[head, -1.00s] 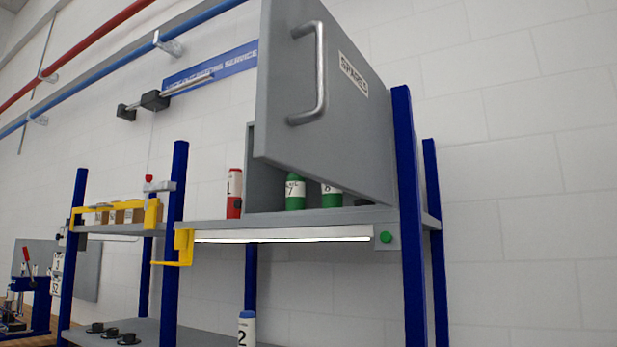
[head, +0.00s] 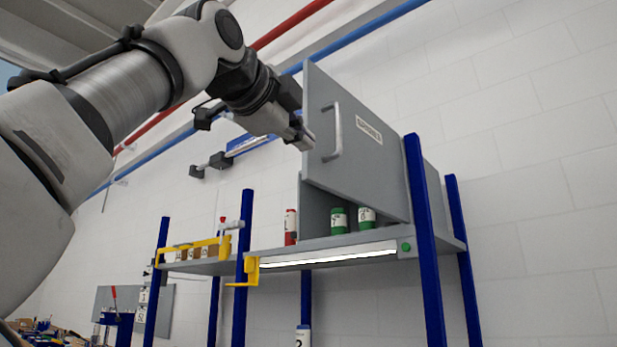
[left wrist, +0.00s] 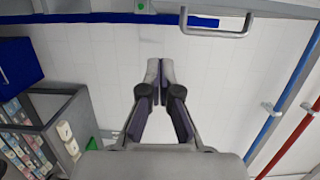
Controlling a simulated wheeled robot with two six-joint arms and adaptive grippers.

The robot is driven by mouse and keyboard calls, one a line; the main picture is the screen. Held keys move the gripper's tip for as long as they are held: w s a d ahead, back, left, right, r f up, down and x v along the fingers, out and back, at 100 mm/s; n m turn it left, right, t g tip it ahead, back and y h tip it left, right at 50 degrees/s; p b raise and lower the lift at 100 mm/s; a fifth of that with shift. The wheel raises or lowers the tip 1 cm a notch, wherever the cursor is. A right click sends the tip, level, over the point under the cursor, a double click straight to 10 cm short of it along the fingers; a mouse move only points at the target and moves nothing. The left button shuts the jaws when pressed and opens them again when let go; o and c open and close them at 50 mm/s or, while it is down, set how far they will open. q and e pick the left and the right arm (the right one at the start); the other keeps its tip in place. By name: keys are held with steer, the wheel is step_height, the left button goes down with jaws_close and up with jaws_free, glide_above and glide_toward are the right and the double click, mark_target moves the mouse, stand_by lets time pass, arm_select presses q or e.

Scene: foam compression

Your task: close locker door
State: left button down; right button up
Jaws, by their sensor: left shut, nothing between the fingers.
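The locker door (head: 362,165) is a grey panel with a bar handle (head: 334,132) and a label. It stands open, its free left edge swung out from the grey locker (head: 315,203) on the upper shelf. My left gripper (head: 302,138) is shut and empty at the door's free edge in the head view, left of the handle. I cannot tell whether it touches the door. In the left wrist view its shut fingers (left wrist: 160,80) point toward the white wall, and a grey bar handle (left wrist: 222,27) shows at the upper right. My right gripper is not in view.
Green bottles (head: 339,219) stand in the locker opening, with a red bottle (head: 290,226) beside it on the shelf (head: 330,242). Blue posts (head: 426,245) frame the rack. A red pipe (head: 290,27) and a blue pipe (head: 375,22) run along the wall behind.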

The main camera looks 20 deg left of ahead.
mark_target(310, 163)
arm_select(q)
steer(key=w+p, duration=0.2)
steer(key=w, duration=0.1)
steer(key=w+a+p, duration=0.1)
steer(key=w+p, duration=0.1)
steer(key=w, duration=0.1)
steer(key=w+a+p, duration=0.1)
steer(key=w+p, duration=0.2)
steer(key=shift+w+a+r, duration=0.1)
steer(key=shift+w+r, duration=0.05)
steer(key=shift+r, duration=0.1)
steer(key=shift+w, duration=0.15)
